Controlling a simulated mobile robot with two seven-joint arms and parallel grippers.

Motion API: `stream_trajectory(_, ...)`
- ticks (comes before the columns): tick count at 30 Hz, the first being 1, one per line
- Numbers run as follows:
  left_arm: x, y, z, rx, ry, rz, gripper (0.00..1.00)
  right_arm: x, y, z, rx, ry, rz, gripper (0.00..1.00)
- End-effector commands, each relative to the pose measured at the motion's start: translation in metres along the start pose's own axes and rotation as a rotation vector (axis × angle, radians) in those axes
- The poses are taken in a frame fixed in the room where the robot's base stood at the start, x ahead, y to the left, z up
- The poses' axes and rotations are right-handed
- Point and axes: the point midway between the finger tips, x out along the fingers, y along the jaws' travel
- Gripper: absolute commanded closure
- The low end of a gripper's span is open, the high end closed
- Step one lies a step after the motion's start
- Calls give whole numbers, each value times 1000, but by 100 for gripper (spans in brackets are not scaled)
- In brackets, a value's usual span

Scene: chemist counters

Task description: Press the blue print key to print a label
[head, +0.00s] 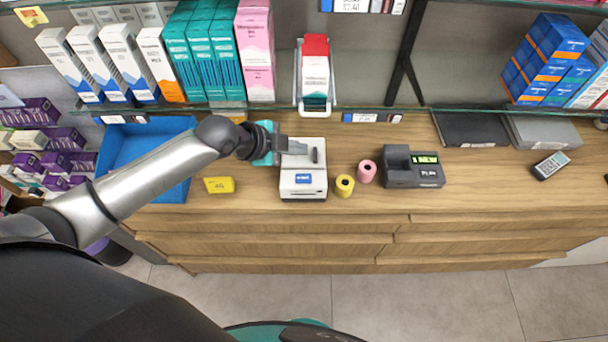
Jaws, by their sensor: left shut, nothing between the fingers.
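A white label printer (290,187) with a dark slot on top stands on the wooden counter in the head view. Its blue print key (304,178) shows on the front part of its top. My left gripper (299,147) reaches in from the left and is shut and empty. Its fingertips are over the back part of the printer, behind the blue key in the picture. I cannot tell whether they touch the printer. No printed label can be made out. My right gripper is not in view.
A yellow roll (344,186) and a pink roll (366,171) stand right of the printer, beside a dark grey terminal (413,178). A glass shelf (400,109) with boxes runs behind.

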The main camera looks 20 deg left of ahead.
Motion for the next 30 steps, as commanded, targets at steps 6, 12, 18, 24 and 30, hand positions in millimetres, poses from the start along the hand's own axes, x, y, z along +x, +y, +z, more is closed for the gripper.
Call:
stream_trajectory(6,4,3,3,-2,0,0,100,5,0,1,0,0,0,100)
stream_trajectory(12,14,10,10,-3,0,0,100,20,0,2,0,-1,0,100)
stream_trajectory(18,29,22,22,-2,-1,0,100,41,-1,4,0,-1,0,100)
stream_trajectory(24,44,33,33,-3,-1,0,100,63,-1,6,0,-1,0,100)
stream_trajectory(30,59,43,43,-2,-2,0,100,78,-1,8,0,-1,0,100)
